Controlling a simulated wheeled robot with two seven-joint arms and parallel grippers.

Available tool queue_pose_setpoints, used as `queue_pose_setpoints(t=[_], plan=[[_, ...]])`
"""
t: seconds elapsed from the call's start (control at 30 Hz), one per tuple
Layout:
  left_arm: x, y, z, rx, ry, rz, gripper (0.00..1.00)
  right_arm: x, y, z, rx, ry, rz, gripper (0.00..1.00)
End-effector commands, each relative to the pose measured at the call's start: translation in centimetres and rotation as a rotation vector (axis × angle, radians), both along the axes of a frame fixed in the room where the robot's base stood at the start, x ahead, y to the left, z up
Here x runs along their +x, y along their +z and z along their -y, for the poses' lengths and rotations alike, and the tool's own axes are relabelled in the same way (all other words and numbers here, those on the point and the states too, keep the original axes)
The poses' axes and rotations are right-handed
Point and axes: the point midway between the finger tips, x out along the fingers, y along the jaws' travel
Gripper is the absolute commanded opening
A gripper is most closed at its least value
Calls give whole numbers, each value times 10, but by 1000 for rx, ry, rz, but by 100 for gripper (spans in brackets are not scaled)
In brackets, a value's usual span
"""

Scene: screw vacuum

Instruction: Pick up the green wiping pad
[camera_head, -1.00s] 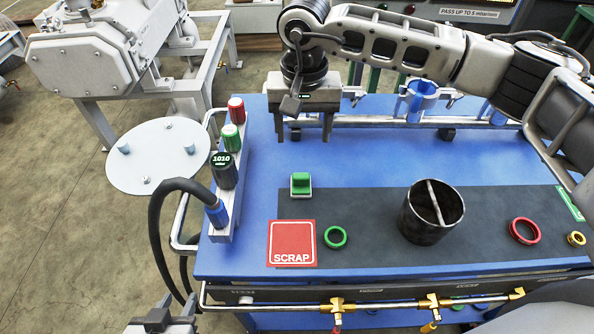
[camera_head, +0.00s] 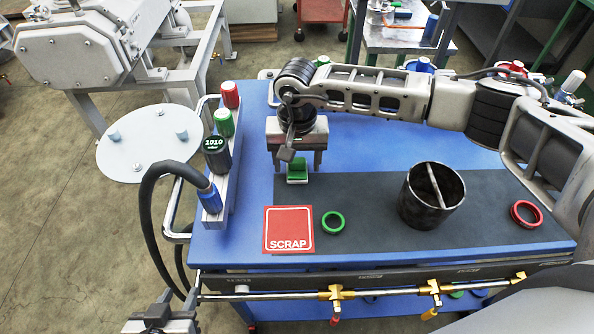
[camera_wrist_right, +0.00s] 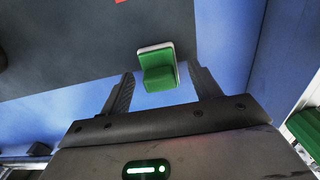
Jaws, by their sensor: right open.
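The green wiping pad (camera_head: 298,168) has a green grip block on a pale base. In the right wrist view the pad (camera_wrist_right: 158,70) shows just beyond and between the spread fingertips (camera_wrist_right: 160,72), with no clear contact. My left gripper (camera_head: 160,314) is only partly in view at the bottom left, away from the pad; its jaw state is unclear.
A red SCRAP square (camera_head: 289,229) and a green ring (camera_head: 333,222) lie in front of the pad. A dark metal cylinder (camera_head: 432,197) and a red ring (camera_head: 526,214) are to the right. A rail with knobs and a gauge (camera_head: 216,153) stands at the left.

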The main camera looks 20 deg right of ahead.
Motion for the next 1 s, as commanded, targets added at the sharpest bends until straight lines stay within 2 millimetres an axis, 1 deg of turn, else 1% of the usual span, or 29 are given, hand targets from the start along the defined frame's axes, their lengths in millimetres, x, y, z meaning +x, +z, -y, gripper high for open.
queue_pose_setpoints(t=[0.17, 0.2, 0.27, 0.3, 0.37, 0.63, 0.77, 0.87, 1.0], plan=[[-3, 0, 0, 1, -3, -9, 36, 0, 0, 0, 1, 0, 1, 63], [-4, -1, 0, 2, -3, -11, 36, 0, 0, 0, 1, 0, 1, 57], [-5, -1, 0, 2, -3, -12, 36, 0, 0, 0, 1, 0, 1, 40], [-5, -1, 0, 2, -3, -13, 36, 0, 0, 0, 1, 0, 1, 29], [-5, -2, 0, 2, -3, -13, 36, 0, 0, 0, 1, 0, 1, 14], [-5, -1, 0, 2, -4, -11, 36, 0, 1, 0, 1, 0, 1, 14], [-6, 0, -1, 3, -3, -12, 36, 1, 6, 0, 0, 0, 2, 14], [-6, 4, -1, 5, -3, -14, 36, 1, 16, 0, 1, 1, 3, 14], [-7, 14, -3, 10, 0, -15, 36, 1, 40, 0, 1, 1, 4, 14]])
